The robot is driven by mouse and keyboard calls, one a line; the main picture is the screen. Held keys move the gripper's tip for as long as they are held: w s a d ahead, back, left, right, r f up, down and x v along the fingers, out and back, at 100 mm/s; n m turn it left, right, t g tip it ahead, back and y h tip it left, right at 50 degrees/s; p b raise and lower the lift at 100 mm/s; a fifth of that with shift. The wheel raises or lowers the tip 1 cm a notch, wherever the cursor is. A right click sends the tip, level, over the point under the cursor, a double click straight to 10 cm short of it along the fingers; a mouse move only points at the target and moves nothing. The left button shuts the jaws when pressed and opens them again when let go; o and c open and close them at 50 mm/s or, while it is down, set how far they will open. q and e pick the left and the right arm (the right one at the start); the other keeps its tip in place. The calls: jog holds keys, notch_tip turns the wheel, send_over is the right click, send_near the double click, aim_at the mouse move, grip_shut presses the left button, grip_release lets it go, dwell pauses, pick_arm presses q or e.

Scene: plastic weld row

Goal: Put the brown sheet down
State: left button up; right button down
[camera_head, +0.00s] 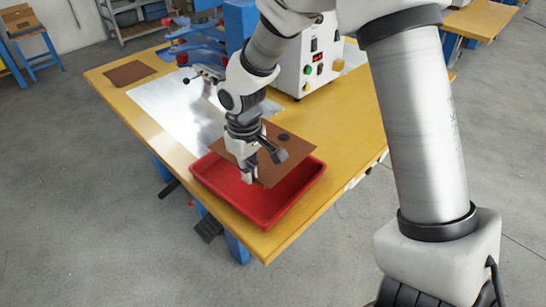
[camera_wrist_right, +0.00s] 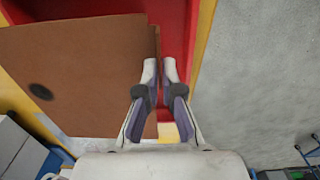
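The brown sheet (camera_head: 278,165) is over the red tray (camera_head: 300,191) at the table's near corner. It hides the tray's back rim and part of its inside. My right gripper (camera_head: 250,178) points down at the sheet's near edge. In the right wrist view, the sheet (camera_wrist_right: 85,70) fills the left side, and the fingers (camera_wrist_right: 159,68) are close together with its edge between them, so they look shut on it. Whether the sheet touches the tray is unclear. My left gripper is not in view.
Another brown sheet (camera_head: 130,73) lies at the table's far left. A shiny metal plate (camera_head: 170,105) lies in front of a white machine (camera_head: 310,65) with buttons. The yellow table (camera_head: 350,120) is clear right of the tray. Grey floor surrounds it.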

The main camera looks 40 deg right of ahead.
send_over(249, 206)
jog(key=f, duration=0.5)
jog(key=shift+s+a+b, duration=0.1)
jog(key=shift+a+b, duration=0.2)
jog(key=shift+b, duration=0.05)
jog(key=f, duration=0.4)
jog(key=shift+d+b, duration=0.3)
jog(key=shift+d, duration=0.05)
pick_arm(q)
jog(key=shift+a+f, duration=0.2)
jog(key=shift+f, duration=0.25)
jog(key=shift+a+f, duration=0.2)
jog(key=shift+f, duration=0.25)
pick_arm(e)
jog(key=shift+a, duration=0.15)
jog(key=shift+f, duration=0.15)
jog(key=c, duration=1.6)
grip_release()
jog(key=shift+r, duration=0.3)
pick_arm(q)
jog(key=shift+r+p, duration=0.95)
pick_arm(e)
notch_tip(249, 206, up, 12)
